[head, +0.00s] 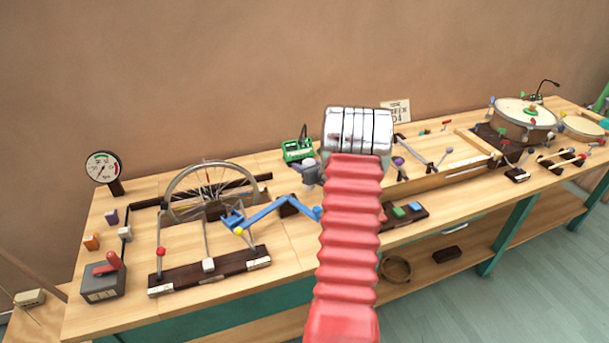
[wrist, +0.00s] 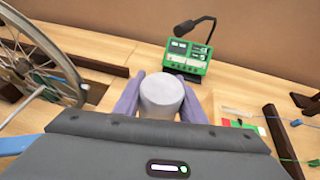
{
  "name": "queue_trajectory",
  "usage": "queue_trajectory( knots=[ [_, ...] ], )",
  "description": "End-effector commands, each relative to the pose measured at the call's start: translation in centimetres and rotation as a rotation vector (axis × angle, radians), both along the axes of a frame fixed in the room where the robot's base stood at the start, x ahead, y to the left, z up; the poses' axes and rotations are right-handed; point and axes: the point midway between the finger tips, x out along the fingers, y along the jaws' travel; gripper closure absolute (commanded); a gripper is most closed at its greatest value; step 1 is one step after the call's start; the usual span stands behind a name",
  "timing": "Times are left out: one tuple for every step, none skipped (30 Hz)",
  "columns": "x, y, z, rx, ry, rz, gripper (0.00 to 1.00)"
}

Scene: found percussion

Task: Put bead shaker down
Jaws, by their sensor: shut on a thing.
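The bead shaker is a pale grey cylinder (wrist: 161,97), seen from its round end in the wrist view. My gripper (wrist: 160,98) has its two purple-grey fingers shut on it, one at each side. In the head view a pale grey shape (head: 308,162), which looks like the shaker, shows just left of my red arm, with my gripper (head: 312,176) partly hidden there. It is near the green device, over the back middle of the workbench. I cannot tell whether the shaker touches the bench top.
The green device (wrist: 186,55) with a black microphone stands just beyond my gripper. A spoked wheel (head: 210,190) is to the left. A blue jointed bar (head: 270,212) lies close by. Drums (head: 525,112) stand at the far right of the workbench (head: 110,318).

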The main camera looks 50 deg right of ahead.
Motion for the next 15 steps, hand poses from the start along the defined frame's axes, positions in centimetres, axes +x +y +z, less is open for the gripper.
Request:
queue_trajectory(
  knots=[
    [0.0, 0.0, 0.1, 0.000, -0.001, 0.000, 0.92],
    [0.0, 0.0, 0.0, 0.000, 0.000, 0.000, 0.92],
    [0.0, 0.0, 0.0, 0.000, 0.000, 0.000, 0.92],
    [0.0, 0.0, -0.1, 0.000, 0.000, 0.000, 0.92],
    [0.0, 0.0, -0.3, 0.000, 0.001, 0.000, 0.92],
    [0.0, 0.0, -0.7, 0.001, 0.001, 0.000, 0.92],
    [-0.1, 0.0, -1.0, 0.002, 0.002, 0.000, 0.92],
    [-0.1, 0.0, -1.4, 0.002, 0.001, -0.001, 0.92],
    [-0.1, 0.0, -1.9, 0.002, 0.001, -0.002, 0.92],
    [-0.1, 0.0, -2.3, 0.002, 0.002, -0.002, 0.92],
    [-0.1, 0.0, -2.7, 0.002, 0.001, -0.002, 0.92],
    [-0.1, 0.0, -3.1, 0.002, 0.001, -0.002, 0.92],
    [-0.1, 0.0, -3.4, 0.002, 0.001, -0.001, 0.92],
    [-0.1, 0.0, -3.6, 0.001, 0.001, 0.000, 0.92],
    [-0.1, -0.1, -3.7, 0.001, 0.000, -0.001, 0.92]
  ],
)
